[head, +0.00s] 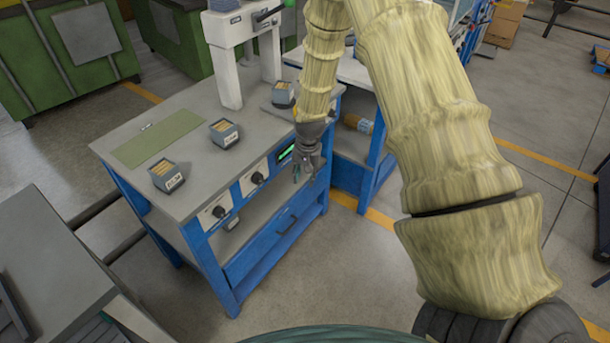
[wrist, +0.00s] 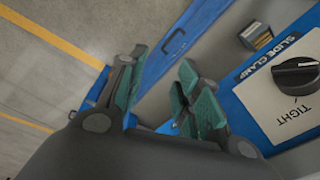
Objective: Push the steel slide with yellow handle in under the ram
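The white press (head: 228,65) stands at the back of the blue-framed bench (head: 185,200), its upper part cut by the picture's top edge. A grey steel plate (head: 272,108) lies at the press's foot, partly hidden by my arm; I cannot tell whether it is the slide. No yellow handle shows clearly. My gripper (head: 301,176) hangs in front of the bench's front panel, near the green display. In the wrist view my gripper (wrist: 163,88) has its green-padded fingers apart with nothing between them. A black knob (wrist: 297,75) labelled "SLIDE CLAMP", with "TIGHT" below, is to their right.
Three small labelled bins (head: 168,176) and a green mat (head: 158,138) are on the bench top. Two knobs (head: 257,178) sit on the front panel. A small box (wrist: 257,35) is in the wrist view. A grey table (head: 45,270) stands at lower left.

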